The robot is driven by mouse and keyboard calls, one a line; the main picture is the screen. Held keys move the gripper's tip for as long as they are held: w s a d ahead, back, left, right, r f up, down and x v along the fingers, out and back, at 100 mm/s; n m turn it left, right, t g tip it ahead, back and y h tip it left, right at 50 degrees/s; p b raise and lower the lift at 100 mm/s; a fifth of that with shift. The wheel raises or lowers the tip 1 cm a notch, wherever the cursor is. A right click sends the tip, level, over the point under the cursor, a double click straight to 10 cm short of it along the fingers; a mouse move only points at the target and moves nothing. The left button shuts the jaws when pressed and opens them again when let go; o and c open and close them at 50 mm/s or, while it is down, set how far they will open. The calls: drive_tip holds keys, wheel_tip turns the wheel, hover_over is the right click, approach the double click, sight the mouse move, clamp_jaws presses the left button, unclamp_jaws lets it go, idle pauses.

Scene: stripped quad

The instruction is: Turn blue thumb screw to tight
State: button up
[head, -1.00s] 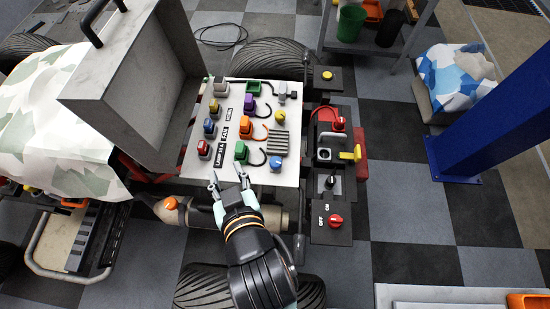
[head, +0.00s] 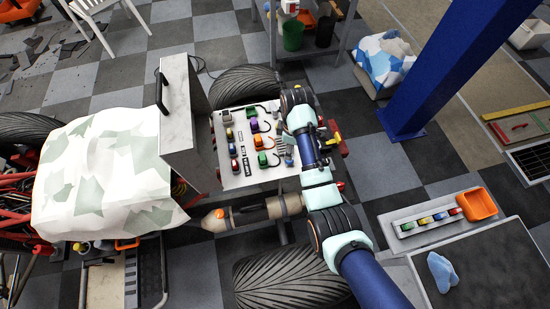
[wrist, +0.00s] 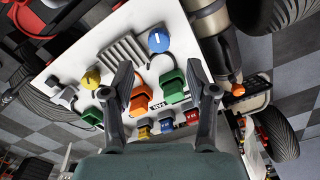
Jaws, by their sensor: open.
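The blue thumb screw (wrist: 158,41) is a round knob with a white line on its face, on the white control panel (wrist: 72,53). In the wrist view it lies beyond my fingertips, near the panel edge. My gripper (wrist: 160,72) is open and empty, its two fingers spread above the panel, apart from the screw. In the head view the blue thumb screw (head: 289,162) is small, near the panel's lower right corner beside my arm. My wrist hides the fingers there.
A yellow knob (wrist: 92,78), an orange connector (wrist: 140,98) and a green connector (wrist: 174,90) sit near my fingers. A grey ribbed block (wrist: 124,48) is beside the screw. The raised grey lid (head: 187,125) stands left of the panel.

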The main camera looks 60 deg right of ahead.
wheel_tip(320, 180, down, 8)
drive_tip(key=b, duration=0.3)
clamp_jaws()
drive_tip(key=shift+r, duration=0.1)
